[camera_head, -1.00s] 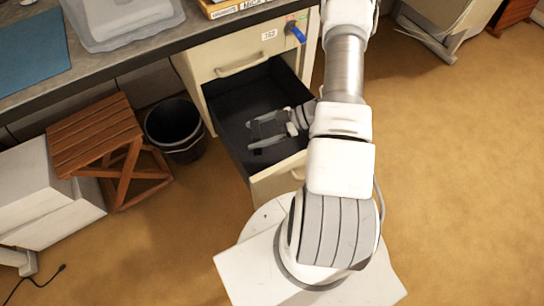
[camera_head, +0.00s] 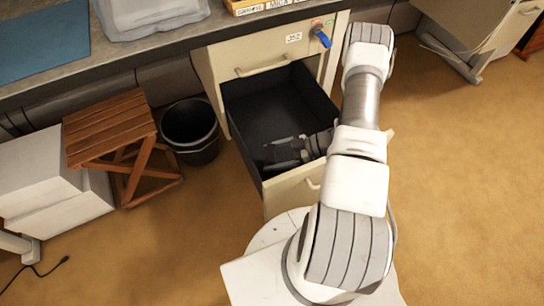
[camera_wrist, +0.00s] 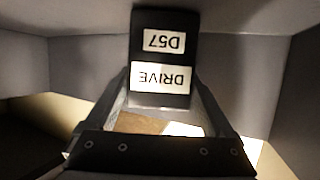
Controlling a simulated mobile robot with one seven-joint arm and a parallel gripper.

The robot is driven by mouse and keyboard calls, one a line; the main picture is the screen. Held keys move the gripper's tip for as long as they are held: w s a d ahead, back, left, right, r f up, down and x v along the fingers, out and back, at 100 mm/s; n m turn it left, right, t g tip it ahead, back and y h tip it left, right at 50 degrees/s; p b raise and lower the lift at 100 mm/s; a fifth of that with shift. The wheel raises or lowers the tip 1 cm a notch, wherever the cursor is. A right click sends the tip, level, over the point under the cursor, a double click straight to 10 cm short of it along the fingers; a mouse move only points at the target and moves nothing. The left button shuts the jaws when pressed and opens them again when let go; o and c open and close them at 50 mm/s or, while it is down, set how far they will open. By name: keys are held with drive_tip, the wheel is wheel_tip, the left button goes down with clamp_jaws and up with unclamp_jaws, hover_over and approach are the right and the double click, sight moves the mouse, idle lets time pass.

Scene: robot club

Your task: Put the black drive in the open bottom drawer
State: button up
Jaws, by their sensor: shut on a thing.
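The open bottom drawer (camera_head: 265,180) of the cream cabinet is pulled out, with a black inside and a cream front. My gripper (camera_head: 278,153) is inside the drawer's outline, near its front end, and looks low within the walls. In the wrist view my gripper (camera_wrist: 160,108) is shut on the black drive (camera_wrist: 163,62). The drive carries two white labels, "D57" and "DRIVE", upside down in that view. In the head view the drive is hard to tell from the dark drawer. Whether it touches the drawer floor I cannot tell.
A closed drawer (camera_head: 262,66) with a handle is above, with a blue thing (camera_head: 321,38) hanging at its right. A black bin (camera_head: 190,130) and a wooden stool (camera_head: 110,128) stand to the left. The rest of the open drawer looks empty.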

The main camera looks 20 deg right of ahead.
drive_tip(key=shift+f, duration=0.15)
drive_tip(key=o, duration=1.3)
drive_tip(key=shift+r, duration=0.2)
drive_tip(key=shift+s+d+r, duration=0.1)
drive_tip(key=shift+d+r, duration=0.1)
drive_tip(key=shift+d, duration=0.1)
drive_tip(key=p+v, duration=0.1)
drive_tip(key=v, duration=0.5)
drive_tip(key=shift+s+d+r, duration=0.1)
drive_tip(key=shift+d, duration=0.25)
drive_tip(key=shift+r+p, duration=0.1)
drive_tip(key=shift+p, duration=0.25)
